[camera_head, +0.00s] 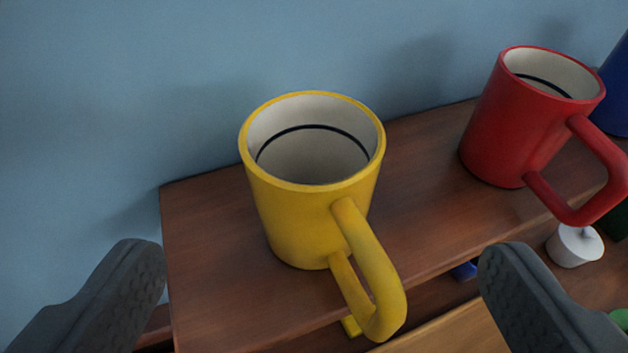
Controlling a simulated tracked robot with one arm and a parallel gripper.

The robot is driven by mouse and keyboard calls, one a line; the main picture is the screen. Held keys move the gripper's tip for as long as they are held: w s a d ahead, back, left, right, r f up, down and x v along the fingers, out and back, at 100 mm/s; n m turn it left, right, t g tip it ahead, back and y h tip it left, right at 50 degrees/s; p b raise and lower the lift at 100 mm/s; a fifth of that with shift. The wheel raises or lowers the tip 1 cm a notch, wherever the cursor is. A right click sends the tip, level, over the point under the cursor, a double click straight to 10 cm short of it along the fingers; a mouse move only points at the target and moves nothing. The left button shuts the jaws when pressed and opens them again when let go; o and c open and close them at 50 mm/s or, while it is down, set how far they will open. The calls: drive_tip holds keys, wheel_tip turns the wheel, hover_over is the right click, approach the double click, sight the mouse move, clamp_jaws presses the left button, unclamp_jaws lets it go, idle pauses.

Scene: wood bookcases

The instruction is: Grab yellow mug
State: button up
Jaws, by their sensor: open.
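The yellow mug (295,223) stands upright on a wooden shelf top (203,249), with a pale inside and a dark ring. Its handle (374,277) points toward me and slightly right, over the shelf's front edge. My gripper (318,265) is open and empty. Its two dark fingers show at the lower left and lower right, with the mug between them in the picture and a little farther off. No contact with the mug shows.
A red mug (512,126) stands on the same shelf to the right. A blue object (615,90) is partly cut off beyond it. A blue wall (120,90) is close behind. Lower right, a white object (575,246) and small coloured things sit below. The shelf ends left of the yellow mug.

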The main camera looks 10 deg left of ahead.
sight(320, 188)
drive_tip(key=x, duration=0.4)
drive_tip(key=shift+w+a+f+p, duration=0.1)
drive_tip(key=shift+w+p, duration=0.2)
drive_tip(key=shift+a+r+p+x, duration=0.1)
drive_tip(key=shift+r+p+x, duration=0.2)
drive_tip(key=shift+x, duration=1)
drive_tip(key=shift+a+r+p+x, duration=0.15)
drive_tip(key=shift+p+x, duration=0.2)
drive_tip(key=shift+x, duration=0.9)
drive_tip(key=shift+w+f, duration=0.1)
drive_tip(key=shift+w, duration=0.05)
drive_tip(key=c, duration=1.2)
